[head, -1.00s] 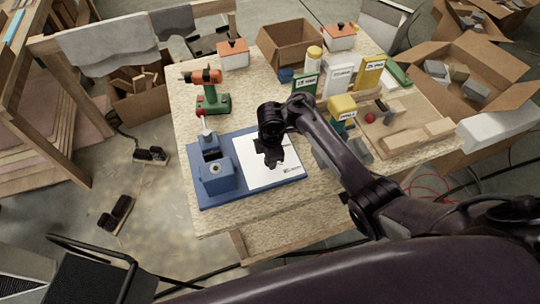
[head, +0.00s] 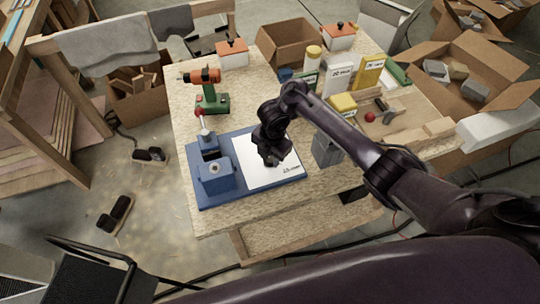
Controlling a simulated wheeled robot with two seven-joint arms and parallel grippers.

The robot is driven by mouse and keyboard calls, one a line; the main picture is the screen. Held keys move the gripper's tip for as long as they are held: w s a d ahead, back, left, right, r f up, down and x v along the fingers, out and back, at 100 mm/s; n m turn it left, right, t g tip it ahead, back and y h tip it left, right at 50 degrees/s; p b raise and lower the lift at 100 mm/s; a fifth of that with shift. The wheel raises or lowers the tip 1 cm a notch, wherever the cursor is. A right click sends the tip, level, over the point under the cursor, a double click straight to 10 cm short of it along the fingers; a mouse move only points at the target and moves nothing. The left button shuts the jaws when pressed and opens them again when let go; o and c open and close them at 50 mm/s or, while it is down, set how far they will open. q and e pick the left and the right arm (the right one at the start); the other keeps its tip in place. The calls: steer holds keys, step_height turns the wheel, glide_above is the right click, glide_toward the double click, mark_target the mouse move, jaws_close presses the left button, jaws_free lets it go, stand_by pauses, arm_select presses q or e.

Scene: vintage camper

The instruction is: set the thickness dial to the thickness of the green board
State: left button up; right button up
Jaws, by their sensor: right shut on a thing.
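The green board (head: 307,82) stands upright with a small white label, partly covered by my right arm; I cannot read its number surely. A blue jig (head: 215,178) lies on the workbench, with a white panel (head: 252,178) on its right part and small print at the panel's lower right. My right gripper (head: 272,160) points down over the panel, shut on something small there. That looks to be the thickness dial, but the fingers hide it. My left gripper is not in view.
A white board (head: 338,75) and a yellow board (head: 371,70) stand right of the green one. A green and orange drill (head: 212,97) stands behind the jig. The bench's front strip is clear.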

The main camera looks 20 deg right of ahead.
mark_target(271, 158)
stand_by(0.4)
steer(key=o, duration=1)
steer(key=shift+w+r, duration=0.1)
steer(key=shift+w+r, duration=0.25)
steer(key=shift+r, duration=0.55)
steer(key=shift+s+d+r+b, duration=0.2)
steer(key=shift+s+r+b, duration=0.1)
steer(key=shift+r+b, duration=0.15)
step_height(271, 158, up, 2)
steer(key=shift+r+p, duration=0.25)
steer(key=shift+p, duration=0.55)
steer(key=shift+r, duration=0.65)
steer(key=shift+s+r+b, duration=0.2)
steer(key=shift+r+b, duration=0.15)
steer(key=shift+r, duration=0.3)
